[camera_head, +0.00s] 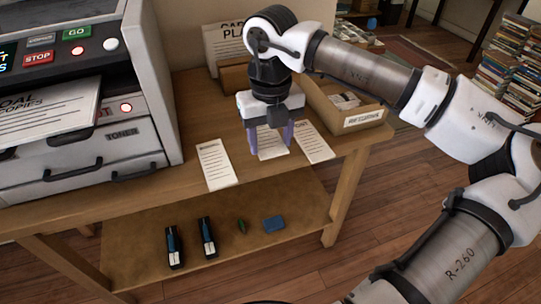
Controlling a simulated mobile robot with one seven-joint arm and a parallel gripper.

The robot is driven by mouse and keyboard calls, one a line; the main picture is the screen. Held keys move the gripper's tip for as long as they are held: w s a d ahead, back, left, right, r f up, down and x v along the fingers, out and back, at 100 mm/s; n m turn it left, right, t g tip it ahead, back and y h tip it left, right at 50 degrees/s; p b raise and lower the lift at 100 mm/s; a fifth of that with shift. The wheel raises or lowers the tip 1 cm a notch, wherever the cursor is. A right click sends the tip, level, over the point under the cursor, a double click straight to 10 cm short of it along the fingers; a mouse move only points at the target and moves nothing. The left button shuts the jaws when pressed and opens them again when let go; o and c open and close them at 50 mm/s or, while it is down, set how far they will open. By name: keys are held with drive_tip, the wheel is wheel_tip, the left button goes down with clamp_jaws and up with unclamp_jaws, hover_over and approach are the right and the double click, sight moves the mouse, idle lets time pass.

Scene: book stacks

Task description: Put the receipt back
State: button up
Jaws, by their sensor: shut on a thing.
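Three white printed slips lie at the front of the wooden table: a left slip (215,164), a middle slip (271,147) and a right slip (314,143). Their print is too small to read, so I cannot tell which is the receipt. My gripper (270,149) points down at the middle slip, with one purple finger at each side of it. It is shut on the middle slip across its width. The gripper body hides the slip's far end. I cannot tell whether the slip is lifted off the table.
A copier (140,148) with paper in its tray stands at left. An open cardboard box (374,117) with a label stands right of my gripper. A sign (212,47) leans behind.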

sight(271, 146)
drive_tip(key=shift+f+b, duration=0.35)
drive_tip(key=shift+f, duration=2)
